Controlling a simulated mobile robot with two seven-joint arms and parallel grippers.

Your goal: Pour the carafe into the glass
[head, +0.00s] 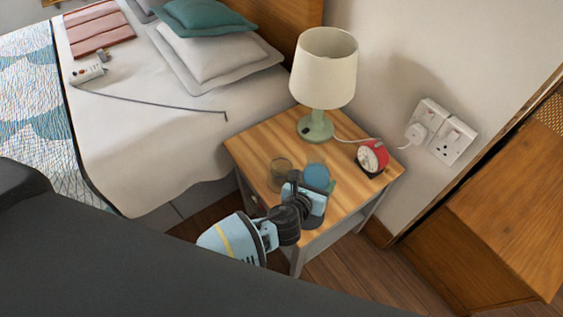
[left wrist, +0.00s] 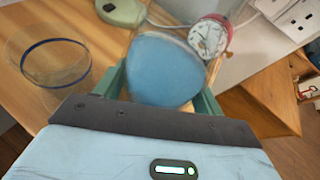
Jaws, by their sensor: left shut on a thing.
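The carafe (head: 316,177) is blue and sits at the front part of the bedside table. In the left wrist view the carafe (left wrist: 162,68) stands between the two fingers of my left gripper (left wrist: 162,88), which is shut on it. In the head view my left gripper (head: 312,194) reaches over the table's front edge. The glass (head: 281,172) is clear and stands on the table to the left of the carafe, apart from it. In the left wrist view the glass (left wrist: 55,62) shows a dark blue ring and looks see-through. My right gripper is not in view.
The wooden bedside table (head: 255,150) also carries a lamp (head: 324,75) with a green base at the back and a red alarm clock (head: 372,157) at the right. A cord runs from the lamp to a wall socket (head: 440,130). The bed (head: 150,110) is at the left.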

